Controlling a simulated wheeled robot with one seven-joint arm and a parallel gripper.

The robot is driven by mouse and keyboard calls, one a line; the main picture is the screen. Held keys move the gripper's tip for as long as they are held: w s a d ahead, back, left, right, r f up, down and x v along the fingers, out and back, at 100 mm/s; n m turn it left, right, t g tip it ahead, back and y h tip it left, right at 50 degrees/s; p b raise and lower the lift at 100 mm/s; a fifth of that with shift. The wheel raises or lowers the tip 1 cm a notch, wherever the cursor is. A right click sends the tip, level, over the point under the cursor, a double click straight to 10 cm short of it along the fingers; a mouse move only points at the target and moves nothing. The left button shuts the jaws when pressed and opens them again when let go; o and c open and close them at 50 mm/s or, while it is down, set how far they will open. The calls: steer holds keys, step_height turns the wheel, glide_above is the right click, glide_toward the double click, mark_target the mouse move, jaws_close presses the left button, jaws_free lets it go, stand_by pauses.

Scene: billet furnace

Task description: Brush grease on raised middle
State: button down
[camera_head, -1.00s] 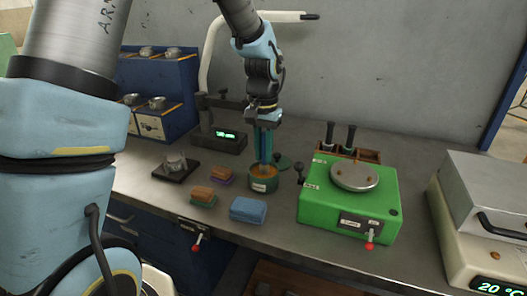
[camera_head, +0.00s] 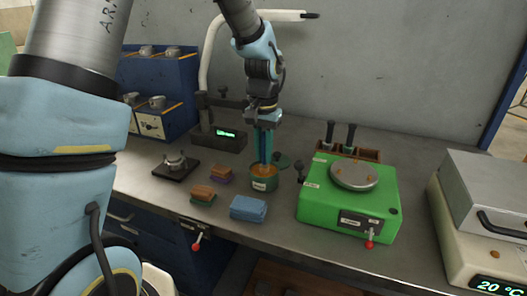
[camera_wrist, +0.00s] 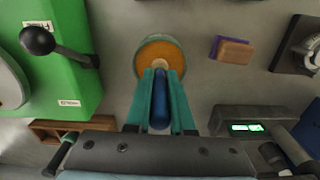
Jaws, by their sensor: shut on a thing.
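My gripper (camera_head: 264,157) is shut on a brush with a blue handle (camera_wrist: 160,112) and points straight down. The brush tip is at the orange grease in an open green tin (camera_head: 264,184). In the wrist view the tin (camera_wrist: 179,46) lies just beyond the fingertips, and the brush end overlaps the grease; how deep it dips cannot be told. A metal piece with a raised middle (camera_head: 174,160) sits on a dark square plate (camera_head: 169,175) to the left of the tin. It is partly cut off at the edge of the wrist view.
A blue block (camera_head: 248,208) and stacked brown-topped blocks (camera_head: 203,194) lie in front of the tin. A green machine with a round metal plate (camera_head: 354,175) stands at right. A display unit (camera_head: 218,138) stands behind.

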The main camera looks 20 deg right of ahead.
mark_target(263, 134)
stand_by(0.4)
steer(key=shift+r+p, duration=2.85)
steer(key=shift+r, duration=0.7)
steer(key=shift+f, duration=0.1)
